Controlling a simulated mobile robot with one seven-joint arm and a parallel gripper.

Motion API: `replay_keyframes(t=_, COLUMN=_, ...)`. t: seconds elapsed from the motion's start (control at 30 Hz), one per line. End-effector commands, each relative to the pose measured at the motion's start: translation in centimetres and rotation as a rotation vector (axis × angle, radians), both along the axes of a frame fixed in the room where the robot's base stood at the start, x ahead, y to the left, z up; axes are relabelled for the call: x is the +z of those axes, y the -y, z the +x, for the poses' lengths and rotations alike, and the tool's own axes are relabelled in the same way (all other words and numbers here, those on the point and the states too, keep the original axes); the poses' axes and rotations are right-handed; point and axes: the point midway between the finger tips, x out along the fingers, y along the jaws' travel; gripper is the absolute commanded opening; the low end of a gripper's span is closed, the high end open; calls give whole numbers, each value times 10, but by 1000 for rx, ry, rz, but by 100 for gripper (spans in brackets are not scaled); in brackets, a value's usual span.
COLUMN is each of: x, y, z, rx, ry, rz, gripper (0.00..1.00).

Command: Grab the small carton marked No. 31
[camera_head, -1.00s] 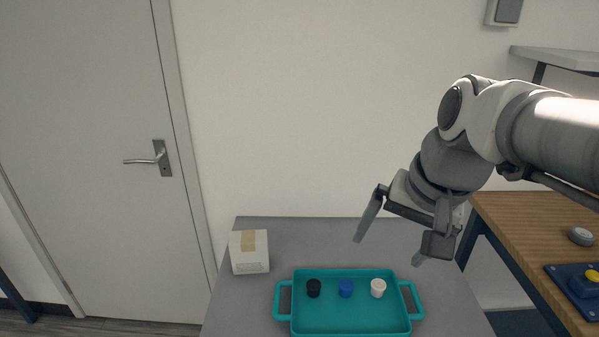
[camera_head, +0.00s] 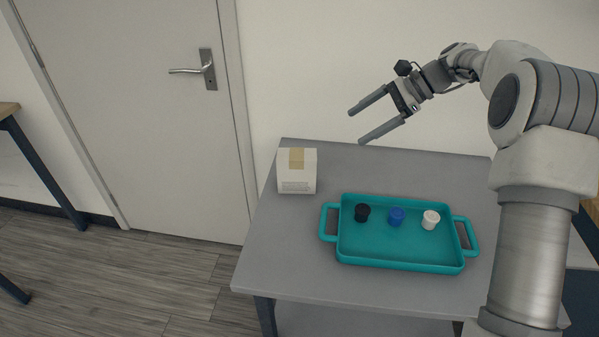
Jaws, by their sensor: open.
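A small white carton (camera_head: 297,181) with a tan tape strip stands upright on the back left of the grey table. Print shows on its front, but it is too small to read, so I cannot tell whether it says No. 31. My gripper (camera_head: 355,127) is open and empty. Its two fingers point left and slightly down, above the back of the table and to the right of the carton, apart from it.
A teal tray (camera_head: 400,262) with handles holds a black cap (camera_head: 362,213), a blue cap (camera_head: 396,216) and a white cap (camera_head: 431,220). The grey table (camera_head: 275,262) is bare at its front left. A closed door (camera_head: 130,110) stands behind at left.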

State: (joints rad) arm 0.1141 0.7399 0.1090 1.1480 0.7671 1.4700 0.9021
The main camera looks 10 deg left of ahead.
Motion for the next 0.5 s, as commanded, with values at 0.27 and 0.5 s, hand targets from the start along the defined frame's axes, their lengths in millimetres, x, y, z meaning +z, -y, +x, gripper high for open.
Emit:
replay_keyframes(t=0.27, x=-79, y=-5, z=43, rx=-96, ry=-227, rz=186, gripper=100)
replay_keyframes(t=0.5, x=-109, y=-5, z=56, rx=-131, ry=-324, rz=265, gripper=100)
